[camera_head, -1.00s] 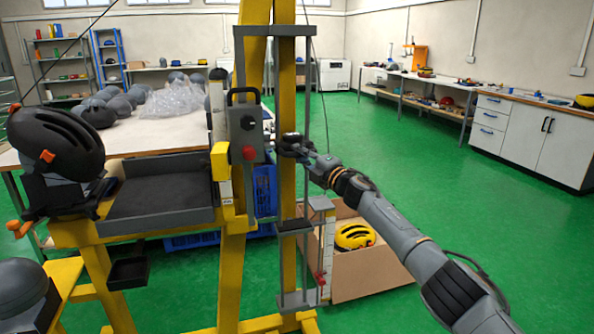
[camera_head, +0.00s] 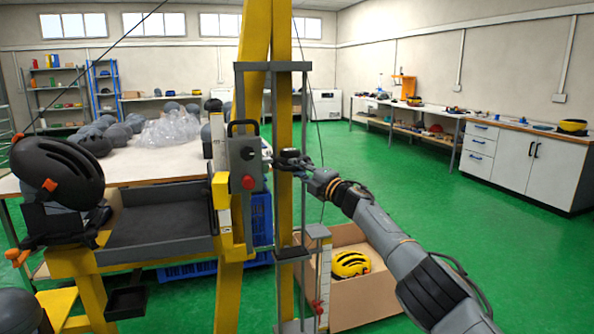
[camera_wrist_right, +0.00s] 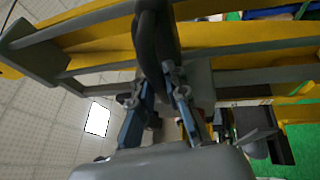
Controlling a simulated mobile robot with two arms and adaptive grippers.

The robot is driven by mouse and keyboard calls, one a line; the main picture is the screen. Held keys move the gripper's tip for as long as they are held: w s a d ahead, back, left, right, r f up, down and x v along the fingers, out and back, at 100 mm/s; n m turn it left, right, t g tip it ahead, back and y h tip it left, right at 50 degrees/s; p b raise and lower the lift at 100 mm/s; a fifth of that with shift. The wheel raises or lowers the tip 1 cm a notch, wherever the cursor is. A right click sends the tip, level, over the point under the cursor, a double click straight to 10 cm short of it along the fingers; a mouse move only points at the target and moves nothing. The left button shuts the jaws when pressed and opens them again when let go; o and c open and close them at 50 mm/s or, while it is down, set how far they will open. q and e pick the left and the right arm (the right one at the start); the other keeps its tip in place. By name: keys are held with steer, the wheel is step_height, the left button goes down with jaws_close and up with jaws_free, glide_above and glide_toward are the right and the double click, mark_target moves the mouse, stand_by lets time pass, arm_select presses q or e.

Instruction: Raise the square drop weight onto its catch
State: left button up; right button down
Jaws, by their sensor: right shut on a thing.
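The tall yellow drop tower (camera_head: 254,120) stands in the middle of the head view, with grey guide rails (camera_head: 304,110) under a grey crossbar (camera_head: 271,66). My right gripper (camera_head: 293,161) reaches in from the right and is shut at the rails, level with the control box. The dark square drop weight (camera_head: 283,158) is there, mostly hidden by the fingers. In the wrist view the fingers (camera_wrist_right: 160,85) close beside a dark looped part; their exact contact is hard to see. The catch cannot be made out. My left gripper is not in view.
A grey control box (camera_head: 246,162) with a red button is left of the gripper. A grey plate (camera_head: 292,255) sits lower on the rails. A cardboard box (camera_head: 368,300) with a yellow helmet (camera_head: 350,264) stands right of the tower. Green floor is free further right.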

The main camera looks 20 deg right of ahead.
steer(key=c, duration=1.3)
jaws_free()
steer(key=shift+d+r, duration=0.1)
steer(key=shift+r, duration=0.4)
steer(key=shift+c, duration=0.2)
steer(key=shift+f, duration=0.15)
steer(key=v, duration=1.2)
steer(key=shift+f, duration=0.1)
